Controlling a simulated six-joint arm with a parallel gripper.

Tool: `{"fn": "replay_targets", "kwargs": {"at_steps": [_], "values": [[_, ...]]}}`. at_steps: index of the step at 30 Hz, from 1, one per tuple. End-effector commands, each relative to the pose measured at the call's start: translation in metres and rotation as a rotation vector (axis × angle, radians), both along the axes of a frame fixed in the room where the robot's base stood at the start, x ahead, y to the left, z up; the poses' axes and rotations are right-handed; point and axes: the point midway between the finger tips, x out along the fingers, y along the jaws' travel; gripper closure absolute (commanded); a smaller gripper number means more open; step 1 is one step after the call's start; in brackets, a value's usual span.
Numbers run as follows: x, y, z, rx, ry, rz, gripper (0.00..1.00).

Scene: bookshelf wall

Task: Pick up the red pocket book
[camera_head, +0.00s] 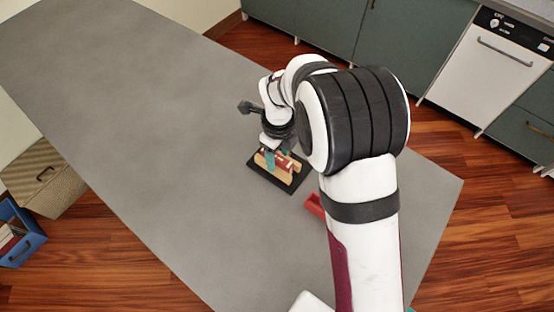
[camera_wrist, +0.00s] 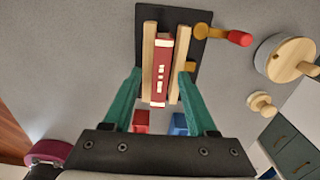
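The red pocket book (camera_wrist: 162,68) stands on edge between two upright wooden slats (camera_wrist: 148,60) on a black base (camera_wrist: 188,22). White marks run along its spine. In the head view the book (camera_head: 284,161) and black base (camera_head: 296,184) are partly hidden by my gripper (camera_head: 279,157). In the wrist view the teal fingers of my gripper (camera_wrist: 160,74) are spread wide, one on each side of the slats and book. It is open, with nothing held. I cannot tell whether the fingertips touch the slats.
A wooden piece with a red end (camera_wrist: 238,38) lies right of the book. Further right are a round lidded wooden pot (camera_wrist: 278,62) and a small wooden knob (camera_wrist: 261,104). A red block (camera_wrist: 141,121) and a blue block (camera_wrist: 179,125) are nearer. The grey table (camera_head: 130,100) is clear leftward.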

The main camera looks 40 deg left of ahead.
Motion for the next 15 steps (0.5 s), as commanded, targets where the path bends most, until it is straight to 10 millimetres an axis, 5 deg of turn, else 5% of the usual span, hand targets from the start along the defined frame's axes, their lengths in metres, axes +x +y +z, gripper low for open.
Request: {"fn": "replay_targets", "kwargs": {"at_steps": [1,9,15], "values": [[0.0001,0.0000,0.0002,0.000,0.000,0.000,0.52],[0.0001,0.0000,0.0005,0.000,0.000,0.000,1.00],[0.0002,0.0001,0.0007,0.000,0.000,0.000,1.00]]}}
